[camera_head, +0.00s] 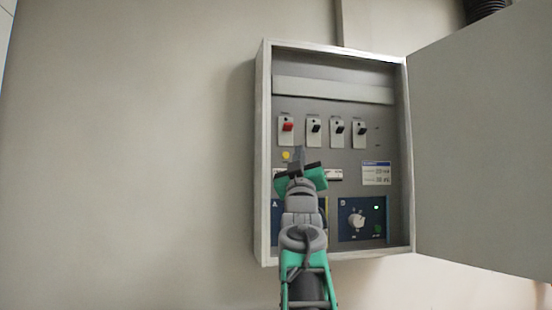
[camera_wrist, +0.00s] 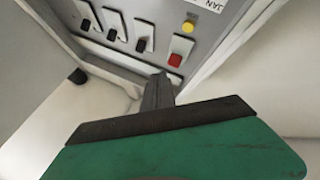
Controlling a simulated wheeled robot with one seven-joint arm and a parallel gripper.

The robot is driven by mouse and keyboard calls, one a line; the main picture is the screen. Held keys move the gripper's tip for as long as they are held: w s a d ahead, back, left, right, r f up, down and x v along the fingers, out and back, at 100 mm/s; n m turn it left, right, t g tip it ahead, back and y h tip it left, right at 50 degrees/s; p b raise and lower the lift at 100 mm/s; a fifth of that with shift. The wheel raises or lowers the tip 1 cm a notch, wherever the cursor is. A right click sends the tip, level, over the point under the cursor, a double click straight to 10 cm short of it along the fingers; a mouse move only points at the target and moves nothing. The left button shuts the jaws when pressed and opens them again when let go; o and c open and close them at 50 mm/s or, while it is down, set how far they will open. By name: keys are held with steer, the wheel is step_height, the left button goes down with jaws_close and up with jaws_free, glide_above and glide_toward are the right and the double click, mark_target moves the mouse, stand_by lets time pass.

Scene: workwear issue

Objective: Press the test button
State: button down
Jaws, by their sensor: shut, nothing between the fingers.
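A grey electrical cabinet (camera_head: 259,150) hangs on the wall with its door open to the right. A small round yellow button (camera_head: 286,155) sits below the red switch (camera_head: 287,126); no readable label marks it as the test button. In the wrist view the yellow button (camera_wrist: 188,27) and red switch (camera_wrist: 175,61) show above the fingertips. My gripper (camera_head: 300,155) is shut and empty, its tip in front of the panel and just right of the yellow button in the head view. In the wrist view my gripper (camera_wrist: 158,88) appears apart from the button.
Several black switches (camera_head: 337,128) line up right of the red one. A blue panel (camera_head: 345,236) carries a rotary knob (camera_head: 357,221) and a lit green lamp (camera_head: 376,207). My arm hides part of another blue panel. The open door (camera_head: 485,140) bounds the right; the left is bare wall.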

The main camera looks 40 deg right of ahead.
mark_target(289, 157)
steer(key=shift+w+d+p, duration=0.65)
steer(key=shift+w+p, duration=0.6)
steer(key=shift+w, duration=0.05)
steer(key=shift+w+d+p, duration=0.6)
steer(key=shift+w+p, duration=0.65)
steer(key=shift+w+d+p, duration=0.65)
steer(key=shift+w+p, duration=0.6)
steer(key=shift+w, duration=0.05)
steer(key=shift+r, duration=0.1)
steer(key=shift+w+d, duration=0.2)
steer(key=shift+w, duration=0.15)
